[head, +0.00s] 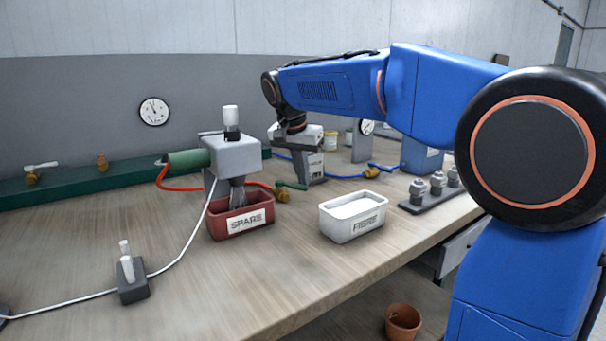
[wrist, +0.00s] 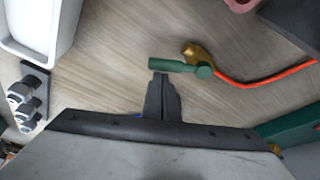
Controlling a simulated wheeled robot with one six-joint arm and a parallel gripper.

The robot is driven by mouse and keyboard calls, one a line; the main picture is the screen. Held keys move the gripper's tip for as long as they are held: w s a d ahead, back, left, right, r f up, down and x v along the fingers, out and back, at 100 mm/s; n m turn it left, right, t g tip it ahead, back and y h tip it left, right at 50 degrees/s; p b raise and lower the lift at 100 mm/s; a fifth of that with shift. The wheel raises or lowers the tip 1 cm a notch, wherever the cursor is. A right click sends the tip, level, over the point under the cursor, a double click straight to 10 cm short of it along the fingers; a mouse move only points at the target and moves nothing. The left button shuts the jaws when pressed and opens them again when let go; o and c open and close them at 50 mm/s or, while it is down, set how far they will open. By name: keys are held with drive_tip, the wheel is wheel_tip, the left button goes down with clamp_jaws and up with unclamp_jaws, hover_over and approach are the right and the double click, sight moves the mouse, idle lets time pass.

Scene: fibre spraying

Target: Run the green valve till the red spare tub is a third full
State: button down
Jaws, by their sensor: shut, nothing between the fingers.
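The green valve has a brass body (head: 282,195) and a green lever (head: 292,185), at the end of a red hose on the bench. In the wrist view the lever (wrist: 180,66) lies across the picture. My gripper (wrist: 161,76) is shut and empty, its fingertips at the lever's free end; I cannot tell whether they touch. My gripper (head: 311,180) also shows in the head view, just right of the valve. The red spare tub (head: 241,225), labelled SPARE, sits under the grey spray head (head: 233,155). Grey strands (head: 238,193) run from the nozzle into the tub. Its fill level is hidden.
A white FIBRE tub (head: 354,222) with white contents stands right of the spare tub. A switch box (head: 131,276) with a white cable lies front left.

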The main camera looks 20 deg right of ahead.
sight(299, 187)
drive_tip(key=shift+s+a, duration=0.55)
drive_tip(key=shift+s, duration=0.15)
drive_tip(key=shift+s+a, duration=0.45)
drive_tip(key=shift+a, duration=0.05)
drive_tip(key=shift+s+a+f, duration=0.1)
drive_tip(key=shift+a, duration=0.05)
drive_tip(key=shift+w+d, duration=0.2)
drive_tip(key=shift+d, duration=0.35)
drive_tip(key=d, duration=0.1)
drive_tip(key=w+d+r, duration=0.1)
drive_tip(key=shift+d, duration=0.35)
drive_tip(key=w+v, duration=0.1)
drive_tip(key=v, duration=0.8)
drive_tip(key=shift+a, duration=0.4)
drive_tip(key=shift+w, duration=0.1)
idle(4.1)
